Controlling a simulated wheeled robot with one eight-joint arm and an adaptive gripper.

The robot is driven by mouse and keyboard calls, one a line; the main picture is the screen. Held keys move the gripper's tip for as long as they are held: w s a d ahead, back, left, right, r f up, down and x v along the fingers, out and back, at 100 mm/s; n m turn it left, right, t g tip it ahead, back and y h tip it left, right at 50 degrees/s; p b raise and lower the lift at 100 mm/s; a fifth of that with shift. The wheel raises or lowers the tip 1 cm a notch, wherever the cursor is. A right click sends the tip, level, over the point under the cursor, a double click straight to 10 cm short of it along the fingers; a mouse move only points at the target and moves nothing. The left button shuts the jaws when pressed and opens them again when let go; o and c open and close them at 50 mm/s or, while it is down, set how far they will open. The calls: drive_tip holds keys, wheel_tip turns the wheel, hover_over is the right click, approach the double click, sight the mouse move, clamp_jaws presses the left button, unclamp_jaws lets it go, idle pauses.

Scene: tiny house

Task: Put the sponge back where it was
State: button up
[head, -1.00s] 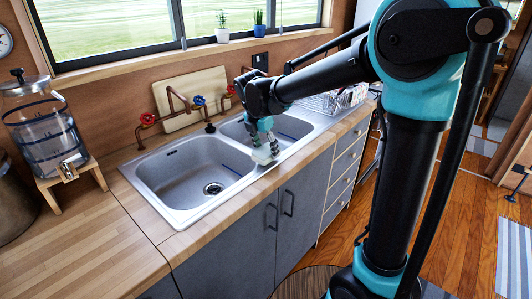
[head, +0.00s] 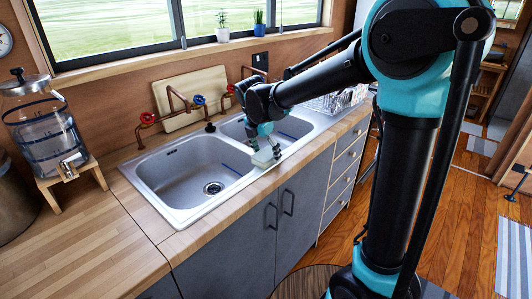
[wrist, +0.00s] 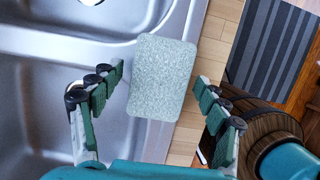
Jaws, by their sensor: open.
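The sponge (wrist: 162,77) is a pale grey-green block with rounded corners. In the wrist view it lies between my two fingers, with gaps on both sides. In the head view the sponge (head: 264,159) is at the front rim of the sink (head: 183,215), near the divider between the two basins. My gripper (head: 266,147) is open and points down over it. In the wrist view the green-padded fingers of my gripper (wrist: 160,85) stand apart on either side of the sponge. The sponge's underside is hidden.
Red and blue tap handles (head: 198,100) and a cutting board (head: 190,88) stand behind the sink. A dish rack (head: 335,101) is to the right. A water dispenser (head: 45,130) stands left. The wooden counter (head: 80,235) at front left is clear.

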sight(260, 158)
drive_tip(key=v, duration=1.2)
drive_tip(key=s+d+f+m+y, duration=0.1)
drive_tip(key=s+d+f+m, duration=0.2)
drive_tip(key=d+f+m, duration=0.5)
drive_tip(key=s+d+f+m, duration=0.3)
drive_tip(key=d+f+m, duration=0.3)
drive_tip(key=d, duration=0.4)
drive_tip(key=s+d+f+m+t+y, duration=0.1)
drive_tip(key=s+d+f+m, duration=0.7)
drive_tip(key=m, duration=0.6)
drive_tip(key=shift+s+f+t, duration=0.3)
drive_tip(key=shift+s+f, duration=0.2)
drive_tip(key=shift+s, duration=0.7)
